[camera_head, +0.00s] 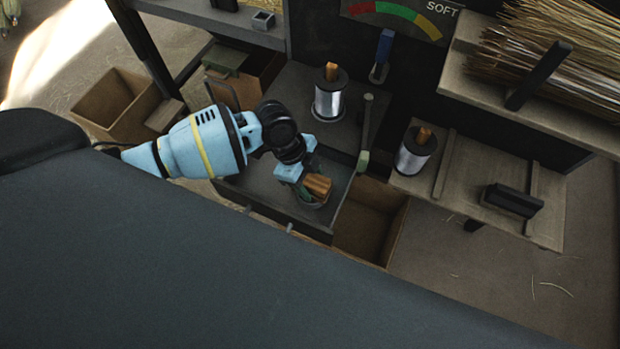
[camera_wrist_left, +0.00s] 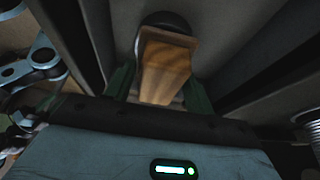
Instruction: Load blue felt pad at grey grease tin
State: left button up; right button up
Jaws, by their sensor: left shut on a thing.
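In the left wrist view the block (camera_wrist_left: 165,72) sits between the two dark green fingers. A dark round rim (camera_wrist_left: 165,20) shows just beyond its far end; it may be the grease tin. In the head view a round grey rim (camera_head: 314,204) shows just under the block; whether they touch is unclear. No blue felt is visible on the held block. A small blue piece (camera_head: 385,45) stands upright at the back. My right gripper is not in view.
Straw (camera_head: 550,50) fills the upper right rack.

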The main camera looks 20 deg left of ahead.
aim_at(315, 180)
pick_arm(q)
jog(key=shift+r+p, duration=0.45)
jog(key=shift+r, duration=0.4)
jog(key=shift+w+r+p, duration=0.1)
jog(key=shift+r+p, duration=0.65)
jog(key=shift+r, duration=0.1)
jog(key=shift+r+p, duration=0.7)
jog(key=shift+r, duration=0.4)
jog(key=shift+p, duration=0.3)
